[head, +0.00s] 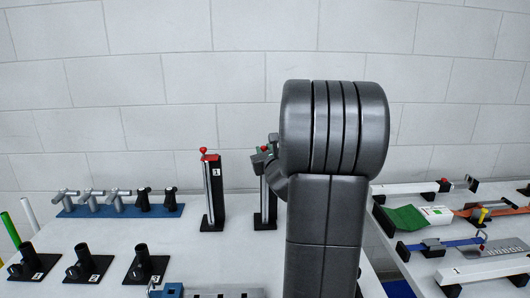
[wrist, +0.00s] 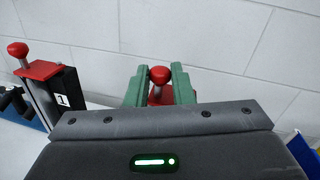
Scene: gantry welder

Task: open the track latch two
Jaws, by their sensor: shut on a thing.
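Track latch two (head: 264,208) is a dark upright post on the white table, largely hidden behind my arm in the head view. Its red knob (wrist: 160,74) and a bit of red top show in the wrist view. My gripper (wrist: 160,82) has its green fingers on either side of this knob and is shut on it. In the head view my gripper (head: 264,153) is at the top of the post, partly covered by my arm. The label of this latch is hidden.
A like post marked 1 (head: 214,190), with a red top and knob, stands just left. A blue rack (head: 120,210) with several fittings and several black holders (head: 84,263) are further left. A second table (head: 460,250) with tools is at the right. A block wall is behind.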

